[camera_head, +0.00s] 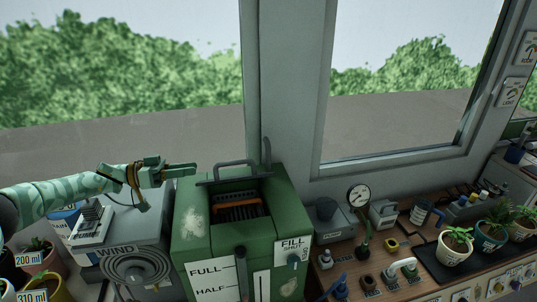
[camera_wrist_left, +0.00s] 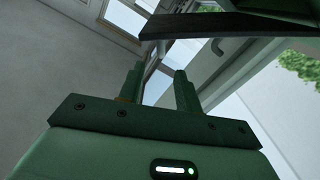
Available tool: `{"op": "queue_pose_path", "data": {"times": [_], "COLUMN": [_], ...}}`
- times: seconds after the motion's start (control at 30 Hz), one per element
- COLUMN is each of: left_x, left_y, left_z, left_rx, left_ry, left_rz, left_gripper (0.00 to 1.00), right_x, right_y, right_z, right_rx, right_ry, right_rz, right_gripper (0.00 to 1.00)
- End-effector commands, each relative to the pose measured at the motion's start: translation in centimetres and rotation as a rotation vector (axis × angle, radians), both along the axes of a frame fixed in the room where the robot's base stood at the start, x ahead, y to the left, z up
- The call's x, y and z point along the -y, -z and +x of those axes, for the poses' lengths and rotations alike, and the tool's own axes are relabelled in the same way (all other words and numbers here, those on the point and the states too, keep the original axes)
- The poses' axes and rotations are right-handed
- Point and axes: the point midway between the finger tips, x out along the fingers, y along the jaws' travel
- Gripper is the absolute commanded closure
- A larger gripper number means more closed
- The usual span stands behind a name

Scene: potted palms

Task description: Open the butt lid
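The green butt (camera_head: 192,222) stands at the centre of the head view, marked FULL, HALF and FILL. Its top opening is uncovered, and an orange grille (camera_head: 240,208) shows inside. The dark lid (camera_head: 232,179) with its grey bar handle (camera_head: 236,163) stands raised at the back of the opening, seen nearly edge-on. My left gripper (camera_head: 192,169) is just left of the lid, above the butt's left rear corner; I see no clear contact. In the left wrist view its two fingers (camera_wrist_left: 158,88) are apart with nothing between them. My right gripper is out of view.
A grey WIND fan unit (camera_head: 135,255) stands left of the butt, under my left arm. To the right, a wooden bench (camera_head: 350,265) carries a gauge (camera_head: 359,196), small tools and several potted palms (camera_head: 455,243). A window frame post (camera_head: 285,90) rises behind the butt.

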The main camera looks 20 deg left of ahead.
Motion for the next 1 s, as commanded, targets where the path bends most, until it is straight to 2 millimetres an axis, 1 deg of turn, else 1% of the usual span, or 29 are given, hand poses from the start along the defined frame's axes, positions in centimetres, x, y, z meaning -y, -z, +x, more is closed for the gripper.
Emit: {"op": "queue_pose_path", "data": {"times": [0.03, 0.07, 0.17, 0.27, 0.37, 0.53, 0.7, 0.83, 1.0], "left_x": [-0.5, -0.6, -0.2, 1.1, 2.9, 5.9, 7.9, 8.6, 8.8], "left_y": [0.0, 0.0, 0.0, -0.2, -0.2, -0.2, -0.1, 0.0, 0.1], "left_z": [-0.3, -0.3, 0.0, 1.0, 2.3, 4.6, 6.2, 6.7, 6.8], "left_rx": [-0.037, -0.052, -0.072, -0.069, -0.068, -0.067, -0.067, -0.068, -0.068], "left_ry": [-0.012, -0.016, -0.021, -0.019, -0.017, -0.018, -0.020, -0.019, -0.020], "left_rz": [-0.028, -0.042, -0.061, -0.062, -0.059, -0.059, -0.056, -0.056, -0.055], "left_gripper": [0.66, 0.66, 0.66, 0.66, 0.66, 0.66, 0.66, 0.66, 0.66], "right_x": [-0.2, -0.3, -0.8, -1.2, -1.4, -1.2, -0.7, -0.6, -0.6], "right_y": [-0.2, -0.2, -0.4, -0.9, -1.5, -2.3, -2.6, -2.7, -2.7], "right_z": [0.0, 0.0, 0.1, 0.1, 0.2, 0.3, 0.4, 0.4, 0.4], "right_rx": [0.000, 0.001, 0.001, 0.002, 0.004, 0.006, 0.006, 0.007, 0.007], "right_ry": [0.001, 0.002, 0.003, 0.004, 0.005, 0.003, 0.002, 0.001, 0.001], "right_rz": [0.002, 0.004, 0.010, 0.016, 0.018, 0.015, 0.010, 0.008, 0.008], "right_gripper": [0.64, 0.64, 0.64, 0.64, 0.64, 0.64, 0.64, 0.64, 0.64]}}
